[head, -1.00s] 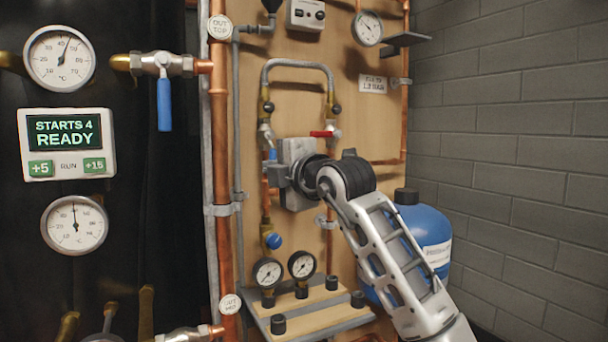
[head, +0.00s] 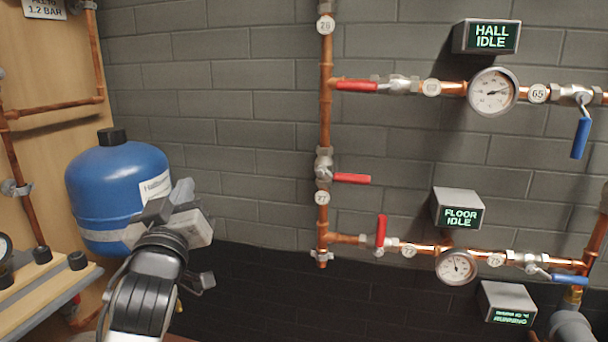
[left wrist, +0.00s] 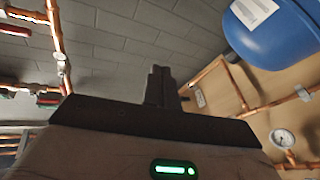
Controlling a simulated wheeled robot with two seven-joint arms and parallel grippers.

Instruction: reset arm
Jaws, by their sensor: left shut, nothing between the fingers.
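My left gripper (head: 178,212) is in the head view at the lower left, in front of the blue tank (head: 118,185). Its arm comes up from the bottom left. In the left wrist view the two fingers (left wrist: 159,86) are together, with nothing between them. They stand clear of the pipes and of the blue tank (left wrist: 275,32), which shows at the upper right there. My right gripper is in neither view.
Copper pipes with red-handled valves (head: 352,179) run along the grey brick wall to the right. Round gauges (head: 493,92) and displays reading HALL IDLE (head: 492,38) and FLOOR IDLE (head: 460,215) are there. A wooden shelf (head: 45,285) with black knobs is at the left. Open space lies between.

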